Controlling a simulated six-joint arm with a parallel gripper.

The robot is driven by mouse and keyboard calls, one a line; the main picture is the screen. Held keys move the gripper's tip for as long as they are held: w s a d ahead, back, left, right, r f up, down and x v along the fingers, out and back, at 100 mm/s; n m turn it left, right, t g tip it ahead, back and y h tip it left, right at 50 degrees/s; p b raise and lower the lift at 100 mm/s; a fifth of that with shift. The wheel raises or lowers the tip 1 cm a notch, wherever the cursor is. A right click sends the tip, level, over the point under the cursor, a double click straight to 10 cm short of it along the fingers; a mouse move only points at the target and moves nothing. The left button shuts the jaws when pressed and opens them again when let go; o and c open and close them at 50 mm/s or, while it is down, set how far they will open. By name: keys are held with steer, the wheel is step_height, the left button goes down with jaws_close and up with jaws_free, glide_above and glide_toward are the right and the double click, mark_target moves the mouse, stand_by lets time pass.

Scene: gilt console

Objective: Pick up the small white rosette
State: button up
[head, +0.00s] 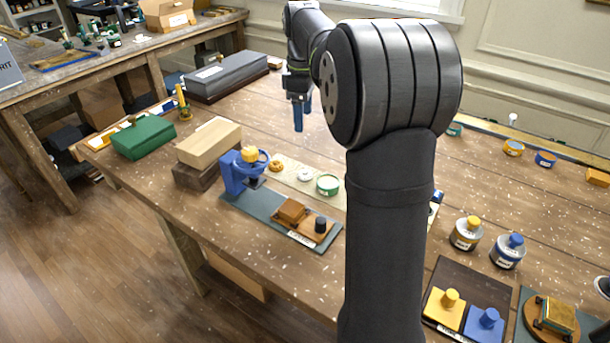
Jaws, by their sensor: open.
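A small white round piece, which looks like the rosette (305,174), lies on a pale strip (291,179) near the middle of the table. It sits between a small orange-brown round piece (275,165) on its left and a green-rimmed tin (328,184) on its right. My gripper (298,126) with blue fingers points down above the table, apart from the rosette and higher in the picture. It is open, and I see nothing between its fingers.
A blue stand with a yellow knob (240,170) is left of the rosette, on a grey mat (262,205) with brown blocks. A cream box (209,142), a green box (143,137) and a long grey case (227,75) stand farther left. My arm hides part of the table's middle.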

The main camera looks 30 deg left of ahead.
glide_above(305, 173)
steer(key=f, duration=1.1)
steer(key=shift+w+a+f, duration=0.15)
steer(key=shift+a+f, duration=0.15)
steer(key=shift+a, duration=0.05)
steer(key=shift+d+f, duration=0.15)
steer(key=shift+f, duration=1.25)
steer(key=shift+d+f, duration=0.15)
steer(key=shift+f, duration=1.25)
steer(key=c, duration=1.1)
steer(key=shift+r, duration=0.1)
